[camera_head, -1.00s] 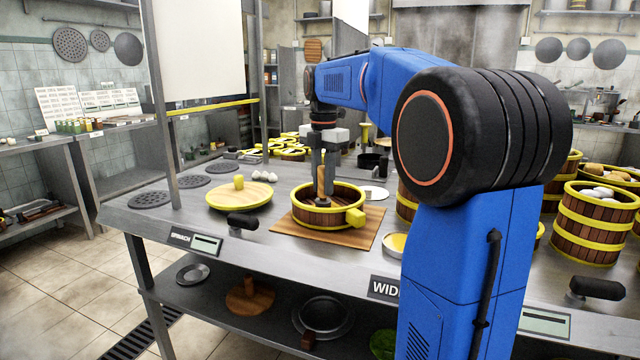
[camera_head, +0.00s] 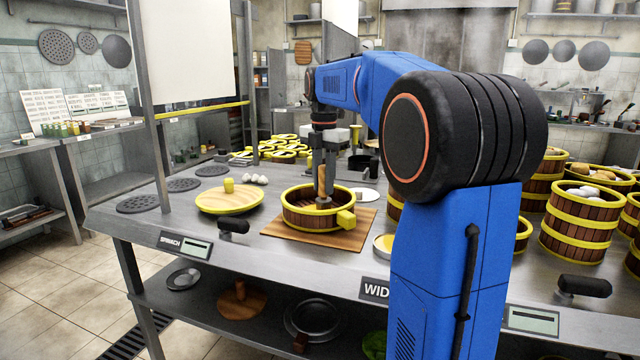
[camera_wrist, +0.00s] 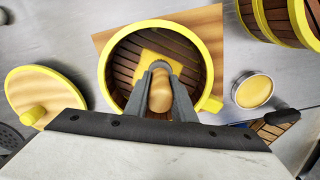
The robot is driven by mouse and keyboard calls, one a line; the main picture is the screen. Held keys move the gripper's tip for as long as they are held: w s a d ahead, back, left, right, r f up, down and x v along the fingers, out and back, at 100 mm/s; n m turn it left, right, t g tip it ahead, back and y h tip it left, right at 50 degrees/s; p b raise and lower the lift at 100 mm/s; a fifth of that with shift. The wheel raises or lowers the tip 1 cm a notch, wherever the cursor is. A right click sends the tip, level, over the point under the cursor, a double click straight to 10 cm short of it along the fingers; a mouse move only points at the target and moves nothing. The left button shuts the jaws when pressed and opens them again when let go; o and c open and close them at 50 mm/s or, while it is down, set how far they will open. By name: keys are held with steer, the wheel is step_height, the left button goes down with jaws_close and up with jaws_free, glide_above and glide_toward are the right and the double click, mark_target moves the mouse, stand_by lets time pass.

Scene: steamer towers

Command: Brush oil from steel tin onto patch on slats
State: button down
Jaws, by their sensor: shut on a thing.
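My gripper (camera_head: 323,178) is shut on the wooden handle of a brush (camera_wrist: 160,92) and holds it upright over a round steamer basket (camera_head: 318,220) with yellow bands. The brush's lower end is hidden, so I cannot tell whether it touches the slats. In the wrist view, dark wooden slats (camera_wrist: 125,75) line the basket's floor. A yellow patch (camera_wrist: 150,66) lies on them, partly covered by the jaws and brush. The round steel tin (camera_wrist: 253,91) with golden oil stands right of the basket; it also shows in the head view (camera_head: 383,243), partly hidden by my arm.
The basket stands on a wooden board (camera_head: 275,229). A yellow-rimmed lid (camera_head: 228,201) with a knob lies to its left. Stacked steamer baskets (camera_head: 575,232) stand at the right. A dark handle (camera_head: 233,225) lies near the table's front edge. A metal post stands at the left.

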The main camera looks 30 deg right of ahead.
steer(key=shift+d, duration=0.6)
steer(key=shift+r, duration=0.15)
steer(key=shift+r, duration=0.7)
steer(key=shift+r, duration=0.1)
steer(key=shift+r, duration=2.4)
